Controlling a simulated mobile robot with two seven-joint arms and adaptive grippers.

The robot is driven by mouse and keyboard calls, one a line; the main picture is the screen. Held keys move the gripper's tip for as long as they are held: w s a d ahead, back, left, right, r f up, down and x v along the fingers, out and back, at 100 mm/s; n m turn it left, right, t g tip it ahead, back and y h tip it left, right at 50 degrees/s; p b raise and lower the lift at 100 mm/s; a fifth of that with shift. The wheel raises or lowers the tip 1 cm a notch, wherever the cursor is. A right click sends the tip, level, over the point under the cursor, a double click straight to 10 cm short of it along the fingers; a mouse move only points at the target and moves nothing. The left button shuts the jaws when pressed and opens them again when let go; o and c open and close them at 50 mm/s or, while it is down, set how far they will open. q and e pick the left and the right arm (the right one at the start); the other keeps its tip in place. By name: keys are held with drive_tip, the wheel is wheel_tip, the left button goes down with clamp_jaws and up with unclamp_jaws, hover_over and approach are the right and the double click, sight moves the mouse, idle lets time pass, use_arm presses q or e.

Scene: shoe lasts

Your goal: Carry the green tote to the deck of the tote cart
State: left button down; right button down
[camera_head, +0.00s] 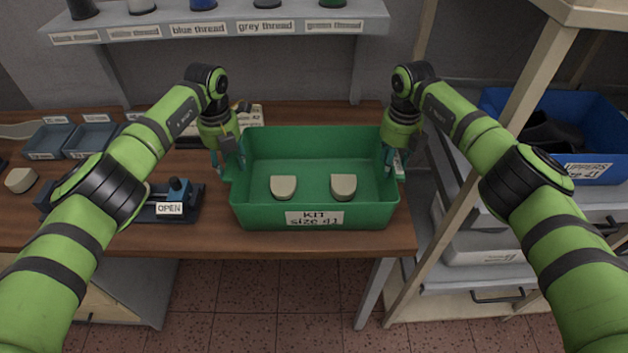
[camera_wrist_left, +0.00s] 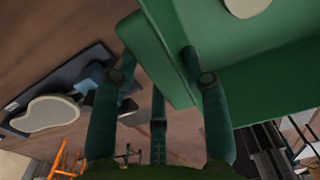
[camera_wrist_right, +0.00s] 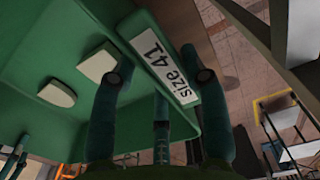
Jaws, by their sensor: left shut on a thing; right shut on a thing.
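The green tote (camera_head: 315,217) is an open box with a front label reading "KIT size 41". It appears level at the front edge of the wooden bench; I cannot tell whether it touches the bench top. Two beige blocks (camera_head: 283,187) (camera_head: 343,187) lie inside it. My left gripper (camera_head: 231,166) is shut on the tote's left end rim, with a finger each side of the wall in the left wrist view (camera_wrist_left: 160,58). My right gripper (camera_head: 393,163) is shut on the right end, at a "size 41" label in the right wrist view (camera_wrist_right: 165,65). No tote cart is clearly identifiable.
A thread shelf (camera_head: 225,27) runs above the bench (camera_head: 200,233). A blue device labelled OPEN (camera_head: 177,188) and small trays (camera_head: 93,139) lie left of the tote. At right, a rack (camera_head: 540,75) holds a blue bin (camera_head: 590,120). Tiled floor (camera_head: 265,300) shows below.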

use_arm(q)
drive_tip(key=shift+r, duration=0.1)
use_arm(e)
drive_tip(key=shift+r, duration=0.1)
